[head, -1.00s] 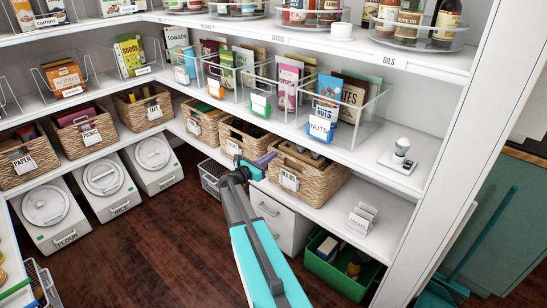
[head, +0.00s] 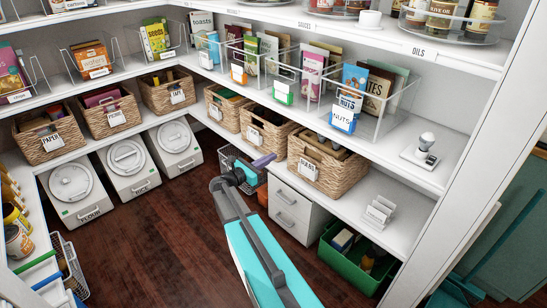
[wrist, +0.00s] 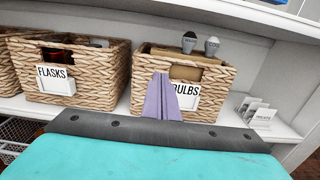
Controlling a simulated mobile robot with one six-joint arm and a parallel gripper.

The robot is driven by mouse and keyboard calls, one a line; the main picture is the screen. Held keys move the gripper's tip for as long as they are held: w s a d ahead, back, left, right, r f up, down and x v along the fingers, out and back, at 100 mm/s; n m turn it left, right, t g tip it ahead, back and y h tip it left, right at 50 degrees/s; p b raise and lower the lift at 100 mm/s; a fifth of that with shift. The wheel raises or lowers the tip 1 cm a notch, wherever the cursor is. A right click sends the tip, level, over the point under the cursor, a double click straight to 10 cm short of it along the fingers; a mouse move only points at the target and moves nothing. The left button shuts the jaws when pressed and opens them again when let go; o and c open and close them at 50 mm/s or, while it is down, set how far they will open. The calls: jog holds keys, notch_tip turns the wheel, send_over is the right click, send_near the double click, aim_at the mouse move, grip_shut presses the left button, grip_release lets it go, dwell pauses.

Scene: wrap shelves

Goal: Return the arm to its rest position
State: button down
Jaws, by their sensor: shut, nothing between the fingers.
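My teal and grey arm reaches up from the bottom middle of the head view. My gripper (head: 262,161) has purple fingers and is at the far end of the arm, in front of the baskets on the lower shelf. In the wrist view the gripper (wrist: 161,98) shows its purple fingers shut together with nothing between them. They overlap the front of the basket labelled BULBS (wrist: 217,104) in that view. Whether they touch it cannot be told.
A wicker BULBS basket (head: 345,172) and a FLASKS basket (wrist: 100,85) stand on the lower shelf. White drawers (head: 295,205) and a green crate (head: 345,275) are below right. A bulb on a white base (head: 424,143) sits on the shelf at right. Dark wooden floor (head: 160,245) is open at left.

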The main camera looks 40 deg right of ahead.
dwell(0.4)
jog(key=s+a+f+n+t+y+p, duration=0.1)
jog(key=s+a+f+n+y+p, duration=0.2)
jog(key=a+f, duration=0.45)
jog(key=s+a+f+m+g+y+p, duration=0.35)
jog(key=s+a+f+m+y, duration=0.2)
jog(key=s+a+f, duration=1)
jog(key=s+a+f+m+g+y+p, duration=0.1)
jog(key=s+a+f+m+g+y, duration=0.1)
jog(key=s+a+m, duration=0.6)
jog(key=s+a+f+m+g+y+p, duration=0.1)
jog(key=s+a+f+m+g+y, duration=0.1)
jog(key=s+a+f+m+y, duration=0.2)
jog(key=s+a+m+y, duration=0.3)
jog(key=s+a+m, duration=0.1)
jog(key=s+a, duration=0.3)
jog(key=shift+s+a, duration=0.4)
jog(key=shift+s, duration=0.95)
jog(key=shift+y, duration=0.25)
